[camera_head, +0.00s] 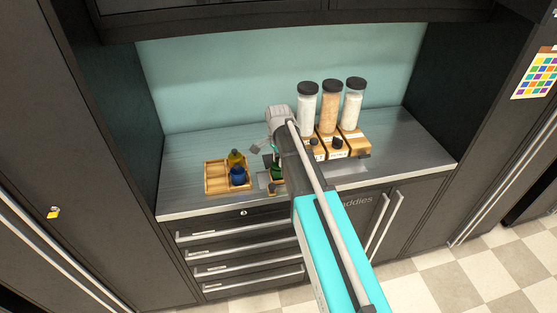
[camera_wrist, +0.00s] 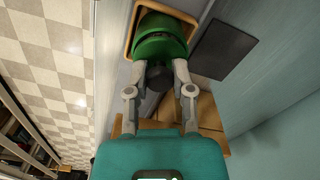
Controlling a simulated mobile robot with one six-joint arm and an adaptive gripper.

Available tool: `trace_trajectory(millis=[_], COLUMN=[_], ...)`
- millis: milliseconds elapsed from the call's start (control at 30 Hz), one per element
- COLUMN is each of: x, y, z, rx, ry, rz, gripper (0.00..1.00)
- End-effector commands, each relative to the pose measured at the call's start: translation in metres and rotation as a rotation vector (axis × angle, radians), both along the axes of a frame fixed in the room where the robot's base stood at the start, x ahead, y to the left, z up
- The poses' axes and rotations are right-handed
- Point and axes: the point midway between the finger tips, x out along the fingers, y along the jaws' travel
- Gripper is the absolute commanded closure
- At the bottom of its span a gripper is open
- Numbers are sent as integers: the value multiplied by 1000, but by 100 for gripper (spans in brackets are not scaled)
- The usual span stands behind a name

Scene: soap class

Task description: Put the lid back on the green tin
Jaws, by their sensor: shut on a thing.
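The green tin (camera_head: 277,174) stands near the counter's front edge in the head view, partly hidden by my arm. In the wrist view the green tin (camera_wrist: 156,22) sits inside a square wooden holder (camera_wrist: 131,30). My gripper (camera_wrist: 166,68) is shut on the dark round knob of the lid (camera_wrist: 158,77). The lid's green part lies against or very close over the tin; I cannot tell whether it is seated. In the head view my gripper (camera_head: 270,148) is just above the tin, its fingertips mostly hidden.
A wooden tray (camera_head: 211,190) to the left holds a blue container (camera_head: 238,177) and a yellowish one (camera_head: 236,158). A dark flat pad (camera_wrist: 223,50) lies beside the holder. The counter's back left is clear.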

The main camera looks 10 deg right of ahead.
Motion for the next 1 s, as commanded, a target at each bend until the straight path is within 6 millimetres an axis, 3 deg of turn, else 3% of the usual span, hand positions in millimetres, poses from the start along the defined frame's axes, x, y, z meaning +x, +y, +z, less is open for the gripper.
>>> trace_trajectory(millis=[933,967,1000], x=[0,0,0], y=[0,0,0], z=[-1,-1,-1], rx=[0,0,0], ry=[0,0,0], rz=[0,0,0], gripper=[100,67,60])
